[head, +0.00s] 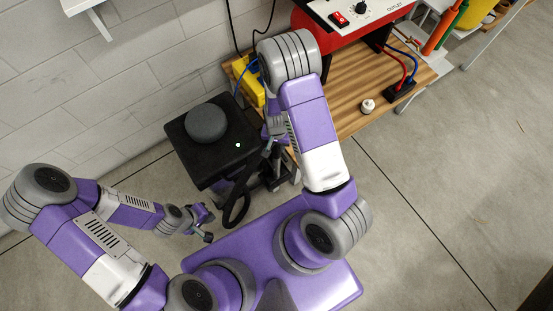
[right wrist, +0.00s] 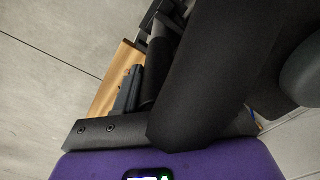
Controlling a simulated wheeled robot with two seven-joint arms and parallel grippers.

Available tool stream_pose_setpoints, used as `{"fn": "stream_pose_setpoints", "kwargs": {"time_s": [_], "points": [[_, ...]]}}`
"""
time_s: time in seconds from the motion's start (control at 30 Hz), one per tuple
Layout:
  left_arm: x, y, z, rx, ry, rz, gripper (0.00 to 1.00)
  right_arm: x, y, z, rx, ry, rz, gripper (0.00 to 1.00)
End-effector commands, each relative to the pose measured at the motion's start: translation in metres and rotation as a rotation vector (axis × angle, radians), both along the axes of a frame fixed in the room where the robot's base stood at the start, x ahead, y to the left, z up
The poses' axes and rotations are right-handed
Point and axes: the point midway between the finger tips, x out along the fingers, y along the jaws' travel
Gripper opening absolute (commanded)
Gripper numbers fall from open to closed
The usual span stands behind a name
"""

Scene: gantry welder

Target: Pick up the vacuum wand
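A black wand-like piece with a looped end (head: 237,207) stands beside the dark box in the head view. I take it for the vacuum wand. Its upper part runs up toward my right gripper (head: 274,132), which is partly hidden behind my own forearm. Whether that gripper touches or holds it cannot be told. In the right wrist view a large dark form (right wrist: 215,75) fills the middle, and the fingertips cannot be made out clearly. My left gripper (head: 207,224) is low at the left of the loop, apart from it, with its fingers spread and nothing between them.
A black box (head: 185,150) with a grey dome (head: 207,122) on top stands against the white block wall. Behind is a wooden bench (head: 345,118) with a red welder (head: 345,45), a yellow item (head: 250,85) and cables. The floor at the right is clear.

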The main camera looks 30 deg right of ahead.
Motion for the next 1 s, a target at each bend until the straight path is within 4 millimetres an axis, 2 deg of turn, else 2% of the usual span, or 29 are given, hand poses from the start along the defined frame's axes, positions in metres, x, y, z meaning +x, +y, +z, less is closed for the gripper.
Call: {"fn": "stream_pose_setpoints", "kwargs": {"time_s": [0.03,0.17,0.67,1.0], "points": [[0.0,0.0,0.0,0.0,0.0,0.0,0.0,0.0,0.0,0.0,0.0,0.0,0.0,0.2],[0.0,0.0,0.0,0.0,0.0,0.0,0.0,0.0,0.0,0.0,0.0,0.0,0.0,0.0],[0.0,0.0,0.002,0.0,0.0,0.0,0.0,0.0,0.0,0.002,0.001,-0.001,0.0,0.0],[0.0,0.0,0.021,0.0,0.0,0.0,0.0,0.0,0.0,0.023,0.001,-0.001,0.001,0.0]]}}
